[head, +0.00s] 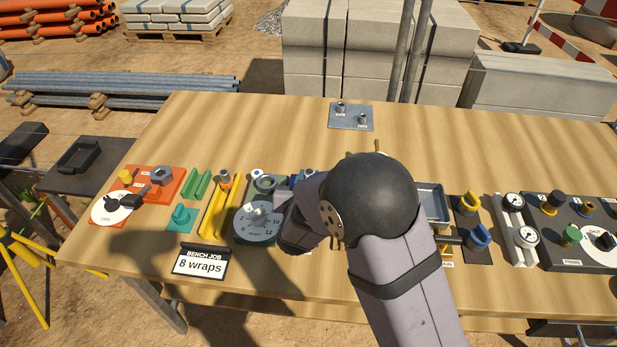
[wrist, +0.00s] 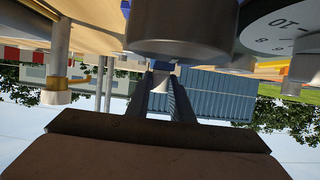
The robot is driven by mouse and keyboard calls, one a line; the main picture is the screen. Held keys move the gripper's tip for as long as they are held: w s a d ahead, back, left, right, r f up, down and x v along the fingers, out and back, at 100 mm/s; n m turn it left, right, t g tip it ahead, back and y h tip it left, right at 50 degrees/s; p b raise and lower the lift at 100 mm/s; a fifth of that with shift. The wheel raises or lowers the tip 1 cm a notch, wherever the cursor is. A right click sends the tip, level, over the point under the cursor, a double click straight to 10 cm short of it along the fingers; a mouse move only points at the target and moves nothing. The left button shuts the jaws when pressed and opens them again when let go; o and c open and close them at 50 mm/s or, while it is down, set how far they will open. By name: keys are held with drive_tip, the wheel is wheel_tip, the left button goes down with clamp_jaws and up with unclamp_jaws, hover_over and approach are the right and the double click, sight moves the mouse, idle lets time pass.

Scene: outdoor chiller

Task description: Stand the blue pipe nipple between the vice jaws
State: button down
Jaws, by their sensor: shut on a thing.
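In the wrist view my gripper (wrist: 163,92) is shut on a small piece with a blue band and a pale grey end (wrist: 160,80), which looks like the blue pipe nipple. A large grey cylinder (wrist: 180,30) fills the top of that view, close to the fingers, and hides part of the piece. Whether they touch, I cannot tell. In the head view my own arm hides the fingertips. A little blue (head: 309,174) shows beside my arm; I cannot tell what it belongs to. I cannot make out the vice jaws in either view.
A round numbered dial (head: 258,225) stands just left of my wrist; a numbered dial (wrist: 285,25) also shows in the wrist view. A yellow channel (head: 215,212), an orange block (head: 170,180) and a sign (head: 199,263) are further left. The back of the bench is mostly clear.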

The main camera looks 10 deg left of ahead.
drive_tip(key=shift+f+b, duration=0.5)
drive_tip(key=shift+f, duration=0.25)
drive_tip(key=c, duration=1.3)
unclamp_jaws()
drive_tip(key=shift+s, duration=0.1)
drive_tip(key=shift+o, duration=1)
drive_tip(key=shift+s+r+p, duration=0.1)
drive_tip(key=shift+s+p, duration=0.25)
drive_tip(key=shift+o, duration=0.5)
drive_tip(key=p+v, duration=0.2)
drive_tip(key=v, duration=0.4)
drive_tip(key=shift+r, duration=0.1)
drive_tip(key=shift+s, duration=0.15)
